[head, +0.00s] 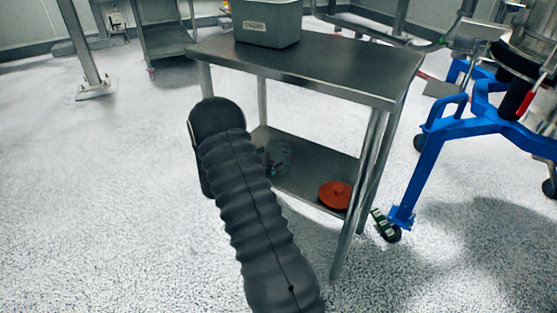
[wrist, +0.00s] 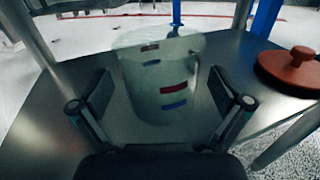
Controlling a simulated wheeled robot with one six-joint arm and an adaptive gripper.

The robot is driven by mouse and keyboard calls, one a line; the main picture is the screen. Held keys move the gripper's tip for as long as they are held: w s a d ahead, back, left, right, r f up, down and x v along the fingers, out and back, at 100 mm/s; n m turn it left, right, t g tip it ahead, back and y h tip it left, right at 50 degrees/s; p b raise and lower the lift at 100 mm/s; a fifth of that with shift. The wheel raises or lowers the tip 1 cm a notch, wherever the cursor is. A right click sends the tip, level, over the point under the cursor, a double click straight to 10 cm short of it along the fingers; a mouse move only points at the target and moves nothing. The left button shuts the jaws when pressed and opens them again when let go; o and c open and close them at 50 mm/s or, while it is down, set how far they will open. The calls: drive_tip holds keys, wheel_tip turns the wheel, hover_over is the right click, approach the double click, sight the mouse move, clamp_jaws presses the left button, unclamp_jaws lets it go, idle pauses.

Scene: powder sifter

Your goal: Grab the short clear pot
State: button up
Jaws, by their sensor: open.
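The short clear pot (wrist: 160,85) stands upright on the lower shelf of the steel table, with red and blue marks on its wall. In the head view the pot (head: 279,156) shows only in part, beside my dark arm. My gripper (wrist: 170,98) is open in the wrist view, with one finger to the left of the pot and one to the right. The pot's lower part lies between the fingers. I cannot tell whether either finger touches it.
A red-orange lid (head: 335,195) with a knob lies on the lower shelf (head: 305,185), right of the pot. The steel tabletop (head: 330,66) is overhead, holding a grey bin (head: 267,24). Table legs frame the shelf. A blue wheeled frame (head: 430,150) stands to the right.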

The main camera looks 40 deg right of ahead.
sight(288, 148)
drive_tip(key=d, duration=0.3)
drive_tip(key=shift+d, duration=0.3)
drive_tip(key=c, duration=0.9)
drive_tip(key=shift+o, duration=0.2)
drive_tip(key=shift+r, duration=0.1)
